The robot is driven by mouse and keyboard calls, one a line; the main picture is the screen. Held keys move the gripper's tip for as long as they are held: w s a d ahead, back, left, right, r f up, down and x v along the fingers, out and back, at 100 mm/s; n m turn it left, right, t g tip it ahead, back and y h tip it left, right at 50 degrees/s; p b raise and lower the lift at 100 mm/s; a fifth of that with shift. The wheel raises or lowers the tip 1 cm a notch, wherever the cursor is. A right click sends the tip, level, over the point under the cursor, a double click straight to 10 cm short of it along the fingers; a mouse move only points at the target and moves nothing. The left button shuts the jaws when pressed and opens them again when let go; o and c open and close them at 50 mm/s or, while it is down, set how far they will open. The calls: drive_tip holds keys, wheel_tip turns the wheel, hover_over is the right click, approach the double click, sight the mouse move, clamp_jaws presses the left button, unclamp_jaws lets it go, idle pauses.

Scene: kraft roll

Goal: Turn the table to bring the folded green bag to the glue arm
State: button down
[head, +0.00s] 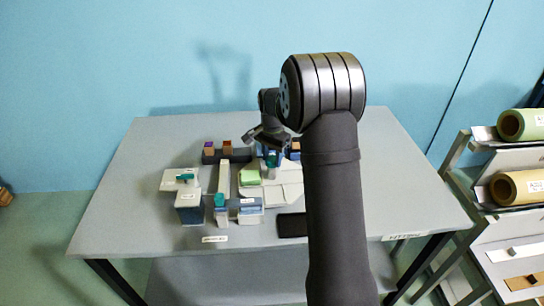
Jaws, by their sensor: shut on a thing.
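The folded green bag (249,175) lies on a pale flat piece (287,190) in the middle of the workbench; I take this piece for the table that turns. My gripper (271,158) is behind and to the right of the bag, pointing down. It is shut on a small teal-blue part at the back of the pale piece; the jaws and my arm partly hide it. A pale upright bar (224,180) with a teal part at its front stands left of the bag. I cannot tell for sure which piece is the glue arm.
A dark holder (240,156) with small brown and purple blocks stands behind. The grey workbench (130,190) is clear at left. A rack with paper rolls (517,188) stands at right.

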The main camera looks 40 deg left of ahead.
drive_tip(key=shift+r+m, duration=0.1)
drive_tip(key=shift+m, duration=0.2)
idle(0.4)
drive_tip(key=c, duration=0.9)
unclamp_jaws()
drive_tip(key=shift+o, duration=0.2)
wheel_tip(320, 180, up, 17)
drive_tip(key=shift+r, duration=0.15)
wheel_tip(320, 180, down, 18)
drive_tip(key=shift+r, duration=0.25)
